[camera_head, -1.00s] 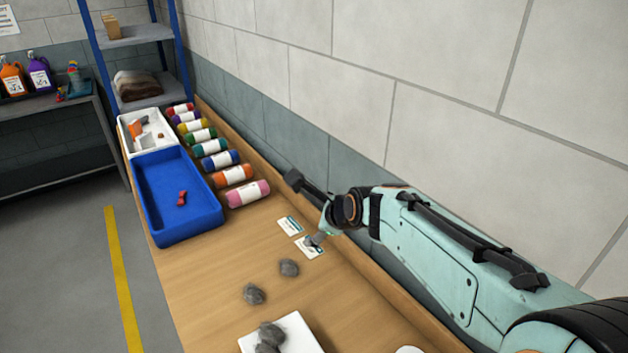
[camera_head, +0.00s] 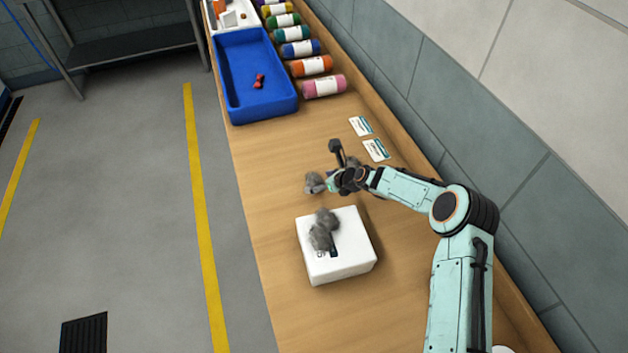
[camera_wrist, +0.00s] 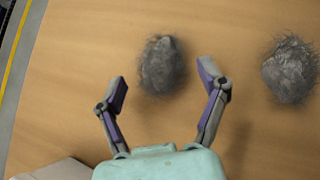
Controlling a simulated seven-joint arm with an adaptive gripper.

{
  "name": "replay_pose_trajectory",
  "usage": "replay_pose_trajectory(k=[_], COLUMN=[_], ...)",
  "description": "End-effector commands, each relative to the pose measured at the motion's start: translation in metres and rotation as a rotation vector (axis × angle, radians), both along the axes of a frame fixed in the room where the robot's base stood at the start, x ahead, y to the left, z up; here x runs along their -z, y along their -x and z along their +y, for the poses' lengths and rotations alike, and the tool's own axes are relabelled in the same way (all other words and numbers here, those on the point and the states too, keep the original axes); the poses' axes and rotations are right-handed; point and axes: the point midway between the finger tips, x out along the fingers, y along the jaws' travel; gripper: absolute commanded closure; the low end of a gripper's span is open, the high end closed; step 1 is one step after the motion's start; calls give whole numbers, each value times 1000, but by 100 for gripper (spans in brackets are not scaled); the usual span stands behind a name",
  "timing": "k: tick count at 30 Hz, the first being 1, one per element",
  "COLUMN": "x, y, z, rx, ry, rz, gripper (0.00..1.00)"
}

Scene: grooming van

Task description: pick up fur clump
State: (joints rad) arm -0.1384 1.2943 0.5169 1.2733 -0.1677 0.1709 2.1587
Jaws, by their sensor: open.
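A grey fur clump (camera_wrist: 162,65) lies on the wooden table, just beyond and between the fingertips of my gripper (camera_wrist: 165,82) in the wrist view. The gripper is open and empty. A second grey fur clump (camera_wrist: 290,69) lies to the right, outside the fingers. In the head view one fur clump (camera_head: 314,183) shows beside my gripper (camera_head: 334,184); the other is mostly hidden behind the wrist. More grey fur (camera_head: 323,229) sits on top of a white box (camera_head: 352,262) nearer the camera.
A blue tray (camera_head: 236,84) with a small red object (camera_head: 258,81) stands farther along the table. Coloured bottles (camera_head: 323,86) lie in a row beside it. Two cards (camera_head: 376,150) lie near the wall edge. Bare table lies between tray and clumps.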

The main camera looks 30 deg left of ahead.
Motion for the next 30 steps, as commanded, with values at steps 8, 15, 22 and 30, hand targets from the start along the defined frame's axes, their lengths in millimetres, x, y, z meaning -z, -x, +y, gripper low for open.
replay_pose_trajectory(k=[8, 15, 22, 30], x=[7, 6, 7, 4], y=[-2, -2, -2, -2], z=[6, 6, 6, 6], rx=[1, 1, 0, 0], ry=[0, 0, 0, 0], rz=[-1, -1, 0, 0], gripper=[27, 58, 69, 69])
